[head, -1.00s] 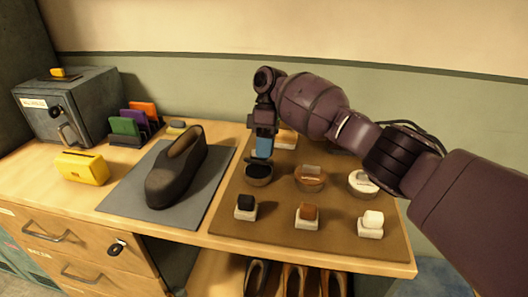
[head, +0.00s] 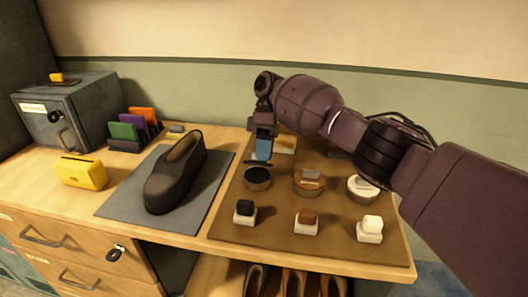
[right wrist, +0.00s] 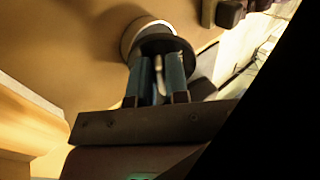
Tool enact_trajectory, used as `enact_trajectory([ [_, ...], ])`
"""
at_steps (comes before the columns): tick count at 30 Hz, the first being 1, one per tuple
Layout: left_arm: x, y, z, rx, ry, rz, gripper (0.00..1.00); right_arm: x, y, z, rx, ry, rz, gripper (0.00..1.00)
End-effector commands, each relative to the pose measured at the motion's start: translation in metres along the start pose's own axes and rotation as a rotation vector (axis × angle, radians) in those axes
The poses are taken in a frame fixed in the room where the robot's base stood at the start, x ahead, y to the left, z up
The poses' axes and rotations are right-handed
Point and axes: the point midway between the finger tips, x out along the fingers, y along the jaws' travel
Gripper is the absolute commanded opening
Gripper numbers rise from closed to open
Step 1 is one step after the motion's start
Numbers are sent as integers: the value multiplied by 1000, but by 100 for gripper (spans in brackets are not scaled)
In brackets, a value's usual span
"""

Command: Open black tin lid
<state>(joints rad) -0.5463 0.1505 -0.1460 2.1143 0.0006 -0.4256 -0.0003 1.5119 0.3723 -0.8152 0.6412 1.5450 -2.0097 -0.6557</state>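The black tin (head: 257,182) stands on the brown mat at the left end of the tin row, and its round dark top faces up in the head view. My right gripper (head: 261,156) is just above it, fingers pointing down. In the right wrist view my right gripper (right wrist: 160,66) has its two blue-grey fingers close together around a pale grip piece. A dark disc, the black tin lid (right wrist: 165,43), is at the fingertips, offset from the pale-sided tin (right wrist: 138,32) behind it. The lid looks raised off the tin; the gap is small. My left gripper is out of view.
A brown tin (head: 308,186) and a white tin (head: 361,190) stand to the right. Dark, brown and white blocks on pale bases line the front of the brown mat (head: 275,232). A dark shoe (head: 172,182) lies on a grey mat at the left.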

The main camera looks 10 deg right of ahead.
Motion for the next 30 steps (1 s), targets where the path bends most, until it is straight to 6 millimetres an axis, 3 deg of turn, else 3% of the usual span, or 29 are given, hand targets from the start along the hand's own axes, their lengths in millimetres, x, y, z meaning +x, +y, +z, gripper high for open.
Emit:
enact_trajectory([
  [1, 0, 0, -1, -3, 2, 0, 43, -2, -1, 0, 0, 1, 2, 23],
  [4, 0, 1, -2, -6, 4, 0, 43, -1, -1, 0, 0, 1, 2, 38],
  [17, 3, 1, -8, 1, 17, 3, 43, -6, 0, 0, 0, -2, 0, 38],
  [30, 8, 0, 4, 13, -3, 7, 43, -47, 2, 0, 2, -4, -1, 38],
])
